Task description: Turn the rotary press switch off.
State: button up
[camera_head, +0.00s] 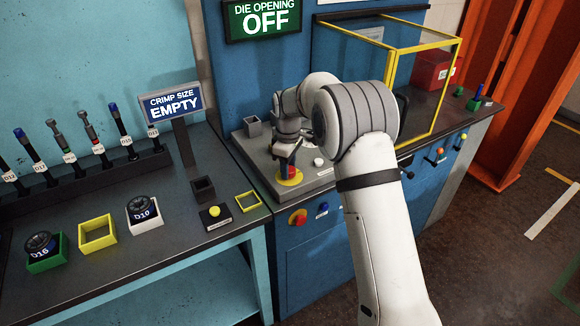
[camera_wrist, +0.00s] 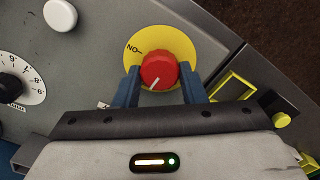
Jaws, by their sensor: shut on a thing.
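The rotary switch is a red knob (camera_wrist: 159,70) on a round yellow plate (camera_wrist: 178,38); its white line points to the lower left in the wrist view. In the head view, the yellow plate (camera_head: 290,181) sits on the grey panel under my gripper. My gripper (camera_wrist: 160,92) points down with its blue fingers on both sides of the knob, shut on it. A green sign (camera_head: 265,18) reads "DIE OPENING OFF".
A white button (camera_wrist: 60,15) and a dial (camera_wrist: 17,82) sit left of the switch in the wrist view. A yellow-framed guard box (camera_head: 420,95) stands behind my arm. A second red and yellow knob (camera_head: 298,217) is on the cabinet front. Several tools stand on the left bench.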

jog(key=shift+w+d+r+n, duration=0.1)
jog(key=shift+r+n, duration=0.05)
jog(key=shift+n, duration=0.25)
jog(key=o, duration=0.8)
jog(key=shift+d, duration=0.1)
jog(key=shift+o, duration=1)
jog(key=shift+r+b, duration=0.4)
jog(key=shift+r, duration=3.4)
